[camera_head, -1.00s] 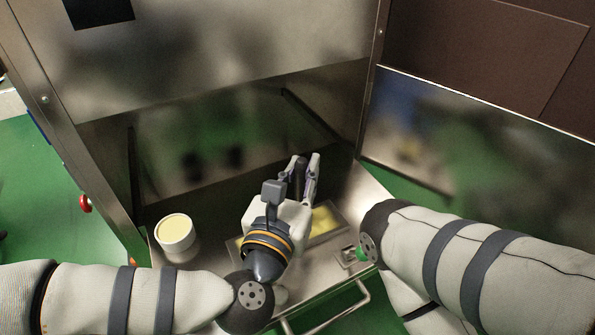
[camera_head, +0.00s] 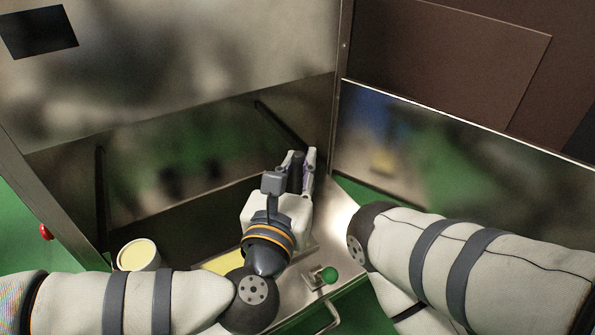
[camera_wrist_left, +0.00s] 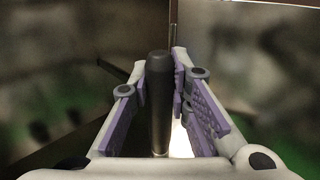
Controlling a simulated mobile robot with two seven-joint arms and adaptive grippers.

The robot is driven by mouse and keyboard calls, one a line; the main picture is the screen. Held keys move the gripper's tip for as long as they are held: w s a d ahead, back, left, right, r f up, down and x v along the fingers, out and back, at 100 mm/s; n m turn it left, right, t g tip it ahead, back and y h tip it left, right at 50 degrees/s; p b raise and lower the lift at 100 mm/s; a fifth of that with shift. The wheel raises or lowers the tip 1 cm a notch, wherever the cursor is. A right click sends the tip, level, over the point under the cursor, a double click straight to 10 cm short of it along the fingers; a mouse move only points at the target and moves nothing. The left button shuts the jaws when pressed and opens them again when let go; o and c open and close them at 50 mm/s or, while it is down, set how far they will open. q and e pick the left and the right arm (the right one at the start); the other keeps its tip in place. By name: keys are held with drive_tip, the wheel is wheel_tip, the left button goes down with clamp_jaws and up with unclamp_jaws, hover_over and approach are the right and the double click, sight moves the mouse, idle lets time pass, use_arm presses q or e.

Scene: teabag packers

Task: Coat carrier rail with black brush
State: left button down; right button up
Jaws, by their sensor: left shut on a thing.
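My left gripper (camera_head: 297,160) is shut on a black brush (camera_head: 296,178), which stands between its fingers. In the left wrist view the brush (camera_wrist_left: 159,105) is a dark, upright cylinder between the purple finger pads of the gripper (camera_wrist_left: 165,85). The brush's far end is hard to make out. The gripper is above the right part of the metal worktop, in front of the machine opening. Dark bars show at the left (camera_head: 101,205) and right (camera_head: 283,125) of the opening; I cannot tell which thing is the carrier rail. My right gripper is out of view.
A white tub (camera_head: 154,266) with pale yellow content stands at left, partly behind my left arm. A yellow-filled tray (camera_head: 222,264) lies partly under that arm. A steel panel (camera_head: 440,150) stands at right.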

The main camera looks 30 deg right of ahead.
sight(299, 153)
use_arm(q)
drive_tip(key=shift+r+p, duration=1.45)
drive_tip(key=shift+r, duration=1.1)
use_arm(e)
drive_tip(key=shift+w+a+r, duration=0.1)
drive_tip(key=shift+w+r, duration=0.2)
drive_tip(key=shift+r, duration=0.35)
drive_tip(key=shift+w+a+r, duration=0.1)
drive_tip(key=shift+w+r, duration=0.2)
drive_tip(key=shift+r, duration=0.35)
